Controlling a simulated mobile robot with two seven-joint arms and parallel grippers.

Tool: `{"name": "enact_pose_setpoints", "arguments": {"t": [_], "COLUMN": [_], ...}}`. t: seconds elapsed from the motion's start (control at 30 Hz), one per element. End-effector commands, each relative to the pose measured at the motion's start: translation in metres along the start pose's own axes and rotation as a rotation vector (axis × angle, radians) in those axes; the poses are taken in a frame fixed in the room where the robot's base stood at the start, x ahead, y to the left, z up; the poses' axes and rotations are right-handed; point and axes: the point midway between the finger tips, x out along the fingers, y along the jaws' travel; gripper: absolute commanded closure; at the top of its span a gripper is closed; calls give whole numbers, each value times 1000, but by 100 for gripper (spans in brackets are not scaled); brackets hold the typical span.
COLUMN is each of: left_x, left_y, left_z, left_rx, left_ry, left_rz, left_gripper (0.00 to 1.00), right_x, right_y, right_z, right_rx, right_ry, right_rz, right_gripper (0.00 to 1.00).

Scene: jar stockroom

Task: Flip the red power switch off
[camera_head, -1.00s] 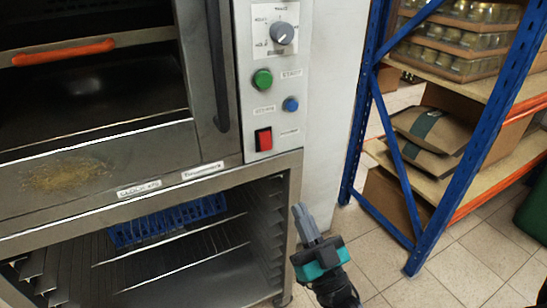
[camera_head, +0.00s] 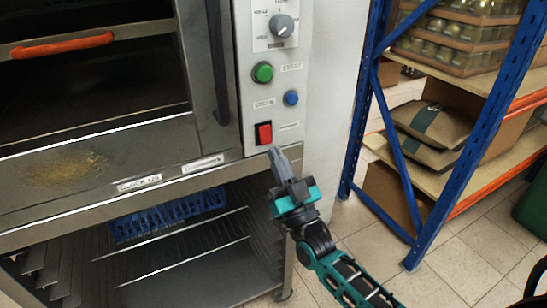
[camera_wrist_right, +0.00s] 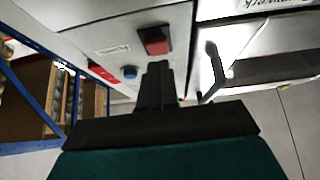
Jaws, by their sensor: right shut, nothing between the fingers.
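The red power switch (camera_head: 264,133) is a red rocker in a dark frame, low on the light grey control panel beside the oven. It also shows in the right wrist view (camera_wrist_right: 156,40), just beyond the fingertips. My right gripper (camera_head: 274,152) is shut and empty, its fingers pointing up just below the switch. In the right wrist view the shut fingers (camera_wrist_right: 157,66) end close to the switch; I cannot tell whether they touch the panel. My left gripper is not in view.
A green button (camera_head: 263,72), a blue button (camera_head: 291,98) and a grey dial (camera_head: 282,26) sit above the switch. The oven's dark vertical handle (camera_head: 217,70) stands left of the panel. A blue-framed shelf (camera_head: 390,150) stands to the right. Floor between is clear.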

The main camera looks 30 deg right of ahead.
Motion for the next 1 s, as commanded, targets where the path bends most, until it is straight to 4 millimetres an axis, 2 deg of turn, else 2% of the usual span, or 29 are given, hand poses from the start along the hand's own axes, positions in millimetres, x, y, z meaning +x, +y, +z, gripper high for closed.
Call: {"name": "enact_pose_setpoints", "arguments": {"t": [0.2, 0.63, 0.77, 0.9, 1.0], "left_x": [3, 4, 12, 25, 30], "left_y": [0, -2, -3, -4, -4], "left_z": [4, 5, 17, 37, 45], "left_rx": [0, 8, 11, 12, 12], "left_ry": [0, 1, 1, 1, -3], "left_rz": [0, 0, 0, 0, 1], "left_gripper": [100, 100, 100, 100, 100], "right_x": [13, 14, 14, 16, 19], "right_y": [0, 0, 0, 0, 0], "right_z": [13, 16, 22, 30, 30], "right_rx": [0, 0, 0, 0, -1], "right_ry": [2, 4, 31, 91, 130], "right_rz": [-1, -1, 0, 0, 0], "right_gripper": [100, 100, 100, 100, 100]}}
